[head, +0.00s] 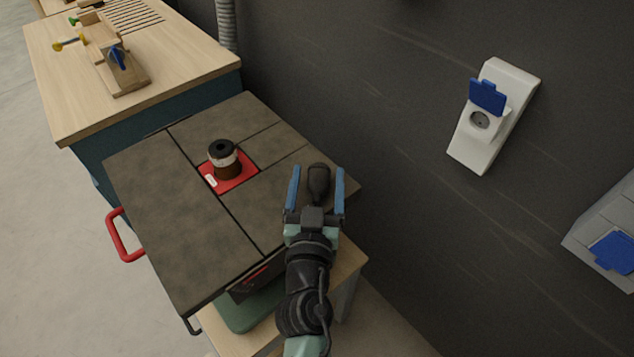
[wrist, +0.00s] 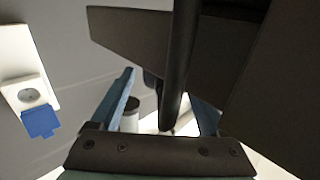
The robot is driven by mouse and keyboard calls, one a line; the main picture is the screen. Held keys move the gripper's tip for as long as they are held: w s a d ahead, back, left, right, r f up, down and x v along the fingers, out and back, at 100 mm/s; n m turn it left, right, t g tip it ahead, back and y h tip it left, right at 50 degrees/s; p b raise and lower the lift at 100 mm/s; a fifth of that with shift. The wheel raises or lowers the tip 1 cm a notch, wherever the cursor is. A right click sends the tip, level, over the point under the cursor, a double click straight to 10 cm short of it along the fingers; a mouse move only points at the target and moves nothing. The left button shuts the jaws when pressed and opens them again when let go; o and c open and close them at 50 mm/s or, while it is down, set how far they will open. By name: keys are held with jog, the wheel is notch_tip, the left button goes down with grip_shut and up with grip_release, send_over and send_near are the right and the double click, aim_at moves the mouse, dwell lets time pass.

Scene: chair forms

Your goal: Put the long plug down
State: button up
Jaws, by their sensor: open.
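The long plug (head: 319,182) is a dark brown, rounded piece near the right corner of the dark machine table (head: 165,220) in the head view. My gripper (head: 317,170) is open, with one blue finger on each side of the plug and a gap showing. I cannot tell whether the plug rests fully on the table top. In the wrist view a dark, long shape (wrist: 180,60) runs between the open fingers; I cannot tell whether it is the plug.
A dark ring-topped cylinder (head: 228,169) stands on a red plate (head: 240,183) in the table top. A wooden workbench (head: 190,60) is at upper left. A white wall socket (head: 500,100) with a blue lid is on the dark wall. The table's left part is clear.

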jog(key=shift+r+p, duration=0.55)
jog(key=shift+p, duration=0.05)
jog(key=shift+s+r, duration=0.1)
jog(key=shift+s, duration=0.1)
jog(key=s+a+b, duration=0.2)
jog(key=s+b, duration=0.2)
jog(key=s, duration=0.7)
jog(key=shift+s, duration=0.25)
